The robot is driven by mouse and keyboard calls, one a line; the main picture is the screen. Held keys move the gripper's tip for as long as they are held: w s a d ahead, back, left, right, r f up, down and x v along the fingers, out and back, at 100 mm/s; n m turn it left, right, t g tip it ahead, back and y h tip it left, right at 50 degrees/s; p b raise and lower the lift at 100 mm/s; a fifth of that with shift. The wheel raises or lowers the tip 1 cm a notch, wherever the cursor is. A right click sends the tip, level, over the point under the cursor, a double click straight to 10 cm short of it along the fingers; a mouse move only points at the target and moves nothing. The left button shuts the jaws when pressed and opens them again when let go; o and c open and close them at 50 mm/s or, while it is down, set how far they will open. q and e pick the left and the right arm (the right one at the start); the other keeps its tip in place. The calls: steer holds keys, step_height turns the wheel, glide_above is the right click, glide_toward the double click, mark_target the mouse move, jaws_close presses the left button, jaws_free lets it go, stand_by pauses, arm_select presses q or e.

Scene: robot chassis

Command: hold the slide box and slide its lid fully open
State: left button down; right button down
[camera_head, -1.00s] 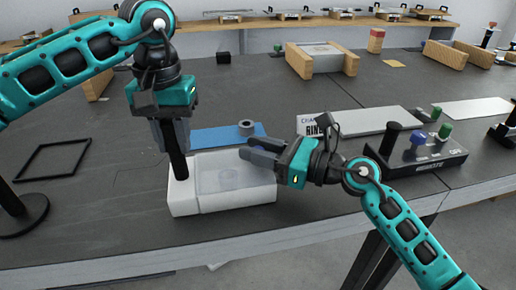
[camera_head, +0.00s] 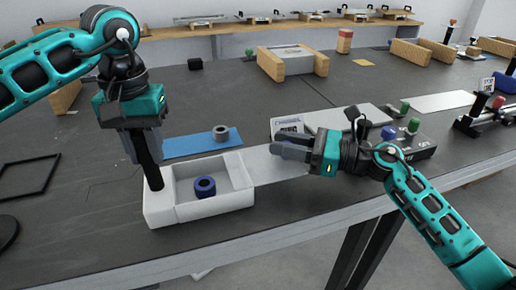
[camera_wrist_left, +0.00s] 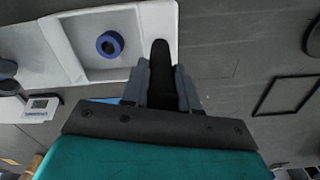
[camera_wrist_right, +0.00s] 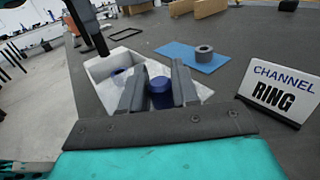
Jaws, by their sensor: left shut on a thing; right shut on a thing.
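The white slide box (camera_head: 213,214) stands on the dark table, its inside exposed with a blue ring (camera_head: 205,187) in it. The ring also shows in the left wrist view (camera_wrist_left: 109,44). The pale lid (camera_head: 270,167) sticks out to the right of the box. My left gripper (camera_head: 146,153) points down, shut on the upright black post (camera_head: 151,175) at the box's left end; the post sits between the fingers in the left wrist view (camera_wrist_left: 161,65). My right gripper (camera_head: 290,150) is shut at the lid, around a blue knob (camera_wrist_right: 161,94) seen in the right wrist view.
A blue mat (camera_head: 190,146) with a grey ring (camera_head: 220,133) lies behind the box. A "CHANNEL RING" sign (camera_wrist_right: 284,93) and a dark control box with knobs (camera_head: 415,142) stand on the right. A black frame (camera_head: 28,176) lies at the left.

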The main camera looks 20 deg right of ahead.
arm_select(q)
steer(key=shift+s+f, duration=0.1)
steer(key=shift+f, duration=0.2)
arm_select(e)
steer(key=shift+d+f, duration=0.1)
steer(key=shift+d, duration=0.45)
steer(key=c, duration=0.9)
jaws_free()
steer(key=shift+a, duration=0.1)
steer(key=shift+c, duration=0.2)
steer(key=v, duration=1.2)
